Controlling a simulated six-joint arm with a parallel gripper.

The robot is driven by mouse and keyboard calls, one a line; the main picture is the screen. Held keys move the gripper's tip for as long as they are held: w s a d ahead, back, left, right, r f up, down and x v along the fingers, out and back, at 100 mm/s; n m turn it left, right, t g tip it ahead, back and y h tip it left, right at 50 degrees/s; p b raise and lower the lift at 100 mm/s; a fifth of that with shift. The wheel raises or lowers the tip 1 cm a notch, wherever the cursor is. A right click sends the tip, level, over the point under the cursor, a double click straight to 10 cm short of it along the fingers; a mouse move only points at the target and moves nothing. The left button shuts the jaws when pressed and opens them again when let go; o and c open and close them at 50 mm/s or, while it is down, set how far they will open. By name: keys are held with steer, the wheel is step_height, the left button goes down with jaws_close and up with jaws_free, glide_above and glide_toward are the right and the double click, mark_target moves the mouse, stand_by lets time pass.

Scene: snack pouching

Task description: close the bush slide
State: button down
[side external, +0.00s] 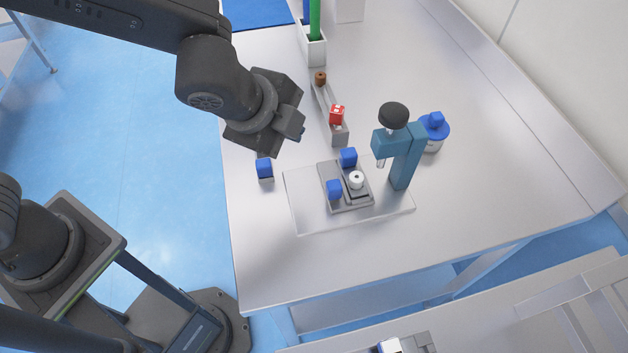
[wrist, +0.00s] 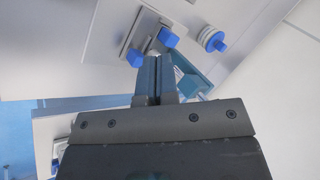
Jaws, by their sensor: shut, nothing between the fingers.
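A grey slide fixture (side external: 337,173) sits on a pale plate (side external: 300,205) on the table. Two blue knobs (side external: 348,157) (side external: 334,190) stand on it, and a white round bush (side external: 356,180) with a dark hole sits between them. The frames do not show clearly whether a slide in it is open or closed. My gripper (side external: 299,134) is raised above the table, up and left of the fixture, and touches nothing visible. In the wrist view my gripper's fingers (wrist: 157,62) are together and empty. They partly hide the fixture, whose blue knobs (wrist: 168,37) (wrist: 135,57) show beyond them.
A teal press (side external: 405,160) with a black knob stands right of the fixture, beside a blue-topped round container (side external: 434,130). A red block (side external: 337,114) and a brown piece (side external: 320,78) stand behind. A separate blue-topped block (side external: 264,168) is at left. The table's front is clear.

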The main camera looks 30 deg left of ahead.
mark_target(340, 185)
steer(key=s+a+f+m+h, duration=0.3)
steer(key=s+m+h, duration=0.2)
steer(key=s+m, duration=0.45)
steer(key=x, duration=0.9)
steer(key=shift+w+d+f, duration=0.15)
steer(key=shift+f, duration=0.1)
steer(key=shift+w+d, duration=1.45)
steer(key=shift+w+d+r, duration=0.1)
steer(key=shift+w+d, duration=1.5)
steer(key=shift+d, duration=0.05)
